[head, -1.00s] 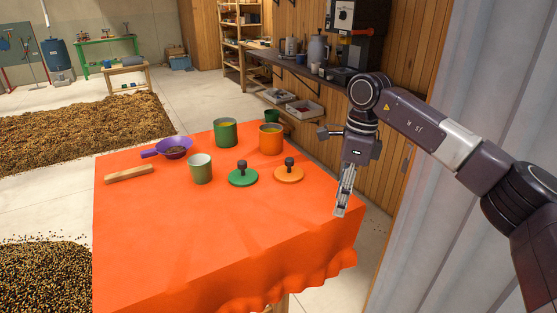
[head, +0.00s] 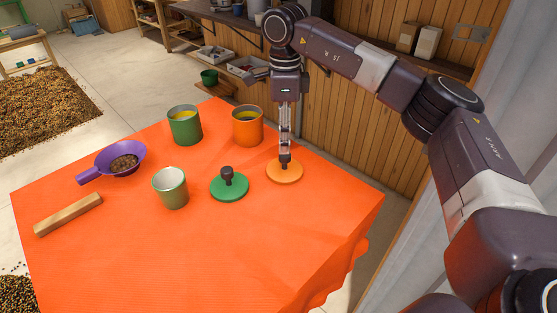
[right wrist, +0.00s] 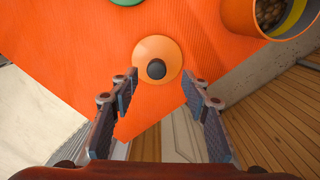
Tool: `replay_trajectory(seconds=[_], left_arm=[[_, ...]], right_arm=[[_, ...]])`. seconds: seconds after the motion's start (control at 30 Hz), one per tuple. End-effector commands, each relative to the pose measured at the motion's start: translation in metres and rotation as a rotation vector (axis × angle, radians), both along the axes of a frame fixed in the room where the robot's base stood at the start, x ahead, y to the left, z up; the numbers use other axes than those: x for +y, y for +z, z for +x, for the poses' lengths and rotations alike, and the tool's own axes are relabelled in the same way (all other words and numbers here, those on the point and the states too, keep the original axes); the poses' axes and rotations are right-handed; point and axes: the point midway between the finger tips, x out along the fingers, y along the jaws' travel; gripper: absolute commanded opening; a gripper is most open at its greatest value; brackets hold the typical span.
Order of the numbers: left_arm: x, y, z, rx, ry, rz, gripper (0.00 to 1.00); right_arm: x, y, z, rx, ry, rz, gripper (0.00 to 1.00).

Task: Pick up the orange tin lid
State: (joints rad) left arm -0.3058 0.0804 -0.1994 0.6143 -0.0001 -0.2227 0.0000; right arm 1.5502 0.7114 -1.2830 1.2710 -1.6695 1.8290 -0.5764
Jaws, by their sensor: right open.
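The orange tin lid (head: 285,172) lies flat on the orange cloth, its dark knob standing up at its middle. My right gripper (head: 285,150) points down over the lid, its fingertips close to the knob in the head view. In the right wrist view, the lid (right wrist: 170,56) and its knob (right wrist: 156,69) lie just beyond and between the open fingertips (right wrist: 161,78). I cannot tell whether the fingers touch the knob. Nothing is held. My left gripper is not in view.
The green lid (head: 229,190) lies left of the orange lid. The orange tin (head: 247,127), green tin (head: 185,126), pale green cup (head: 170,188), purple scoop (head: 120,161) and wooden bar (head: 68,214) stand or lie on the cloth. The front of the table (head: 190,265) is clear.

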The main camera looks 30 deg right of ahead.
Motion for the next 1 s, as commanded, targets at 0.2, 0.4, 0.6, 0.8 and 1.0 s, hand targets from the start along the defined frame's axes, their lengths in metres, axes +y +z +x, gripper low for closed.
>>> replay_trajectory(seconds=[0.2, 0.4, 0.6, 0.8, 1.0], left_arm=[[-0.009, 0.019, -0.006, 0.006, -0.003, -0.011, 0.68], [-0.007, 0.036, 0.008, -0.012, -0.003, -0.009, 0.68], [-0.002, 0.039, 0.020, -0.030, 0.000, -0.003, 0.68], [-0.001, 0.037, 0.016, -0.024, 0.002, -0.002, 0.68], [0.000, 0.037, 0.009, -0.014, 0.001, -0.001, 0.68]], right_arm=[[0.000, -0.020, -0.004, 0.004, 0.000, 0.000, 0.43], [0.000, -0.048, -0.006, 0.003, -0.001, 0.000, 0.43], [0.000, -0.060, -0.006, 0.000, -0.001, 0.000, 0.43], [0.000, -0.061, -0.005, 0.000, -0.001, 0.001, 0.37], [0.000, -0.060, -0.005, 0.000, 0.000, 0.001, 0.15]])
